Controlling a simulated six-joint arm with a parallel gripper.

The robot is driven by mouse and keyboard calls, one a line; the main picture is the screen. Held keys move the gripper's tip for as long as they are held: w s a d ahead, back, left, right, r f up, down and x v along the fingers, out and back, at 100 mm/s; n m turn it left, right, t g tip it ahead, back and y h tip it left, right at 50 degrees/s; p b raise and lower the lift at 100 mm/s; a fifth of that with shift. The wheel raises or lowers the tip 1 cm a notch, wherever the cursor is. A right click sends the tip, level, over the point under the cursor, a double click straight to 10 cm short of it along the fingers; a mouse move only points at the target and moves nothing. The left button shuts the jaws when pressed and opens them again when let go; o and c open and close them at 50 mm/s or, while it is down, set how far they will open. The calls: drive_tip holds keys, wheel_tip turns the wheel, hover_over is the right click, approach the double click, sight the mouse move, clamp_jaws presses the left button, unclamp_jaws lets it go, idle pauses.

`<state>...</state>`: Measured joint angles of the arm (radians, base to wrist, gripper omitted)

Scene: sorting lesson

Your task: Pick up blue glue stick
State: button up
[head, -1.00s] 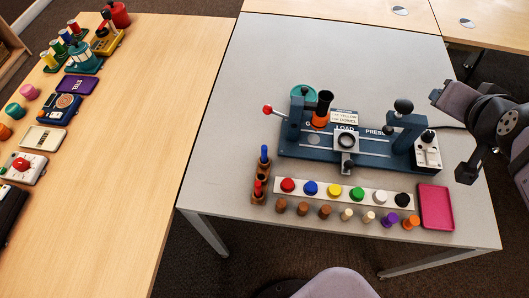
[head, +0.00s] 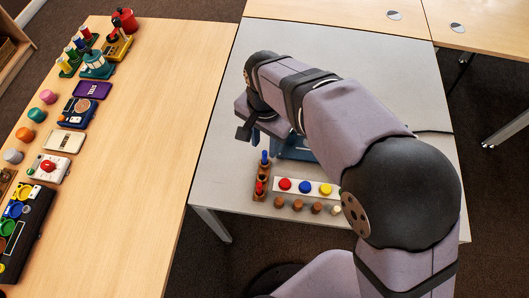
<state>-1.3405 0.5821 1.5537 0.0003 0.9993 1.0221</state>
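A blue-topped upright stick (head: 264,157) stands at the back of a small brown wooden holder (head: 261,186) on the grey table. It looks like the blue glue stick, but it is too small to be sure. A red-topped stick (head: 259,187) stands in front of it in the same holder. My gripper (head: 244,132) is above and a little left of the blue stick, apart from it in the picture. Its fingers are small and dark, so I cannot tell whether they are open or shut.
My arm covers most of the dark blue press (head: 292,148) and the right of the table. A white strip (head: 316,188) holds coloured knobs, with brown pegs (head: 297,205) in front. The grey table's (head: 222,140) left part is clear. A wooden table (head: 150,110) with devices stands left.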

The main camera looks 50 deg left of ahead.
sight(265, 152)
drive_tip(key=shift+d+f, duration=0.15)
drive_tip(key=shift+f, duration=0.4)
drive_tip(key=shift+f+p, duration=0.75)
drive_tip(key=shift+f, duration=2.45)
drive_tip(key=shift+c, duration=0.2)
clamp_jaws()
